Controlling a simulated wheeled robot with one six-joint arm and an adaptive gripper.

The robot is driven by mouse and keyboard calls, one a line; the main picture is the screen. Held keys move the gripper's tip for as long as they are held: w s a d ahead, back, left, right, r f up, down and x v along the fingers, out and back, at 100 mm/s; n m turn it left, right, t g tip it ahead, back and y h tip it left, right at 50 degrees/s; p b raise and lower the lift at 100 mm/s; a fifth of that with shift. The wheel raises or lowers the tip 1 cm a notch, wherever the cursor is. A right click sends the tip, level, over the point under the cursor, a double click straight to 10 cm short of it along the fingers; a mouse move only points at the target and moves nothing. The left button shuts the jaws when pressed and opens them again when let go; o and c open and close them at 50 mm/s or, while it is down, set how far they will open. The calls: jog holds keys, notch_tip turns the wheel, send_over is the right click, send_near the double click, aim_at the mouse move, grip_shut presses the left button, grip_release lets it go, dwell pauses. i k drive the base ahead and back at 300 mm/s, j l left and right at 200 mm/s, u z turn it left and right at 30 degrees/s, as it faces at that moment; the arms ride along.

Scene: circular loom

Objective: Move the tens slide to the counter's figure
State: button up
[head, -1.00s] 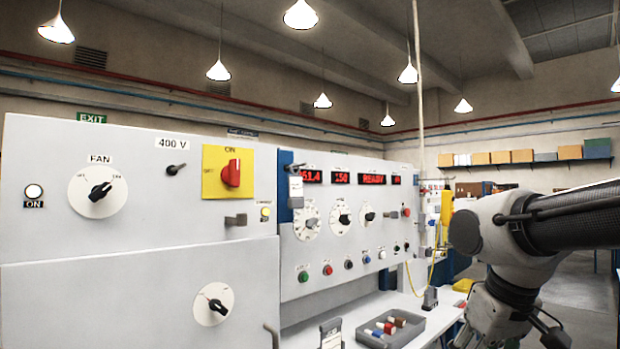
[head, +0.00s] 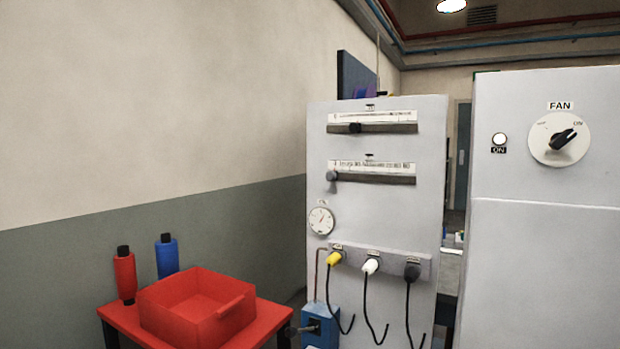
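A tall grey panel (head: 412,215) in the middle of the head view carries two horizontal slides, one above the other. The upper slide's dark knob (head: 355,127) stands left of the middle of its track. The lower slide's grey knob (head: 332,176) stands at the left end of its track. The small labels and scale figures are too small to read, so I cannot tell which is the tens slide. No counter with a figure is recognisable now. My gripper is out of view.
Below the slides are a round gauge (head: 320,220) and yellow, white and black plugs (head: 370,265) with hanging leads. A red table at lower left holds a red bin (head: 185,312), a red bottle (head: 125,275) and a blue bottle (head: 167,256). A cabinet with a FAN dial (head: 560,138) stands right.

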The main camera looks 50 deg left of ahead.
aim_at(332, 176)
jog(key=u, duration=0.45)
jog(key=j+u, duration=0.1)
jog(key=u, duration=0.8)
jog(key=i+j+u, duration=0.1)
jog(key=u, duration=0.3)
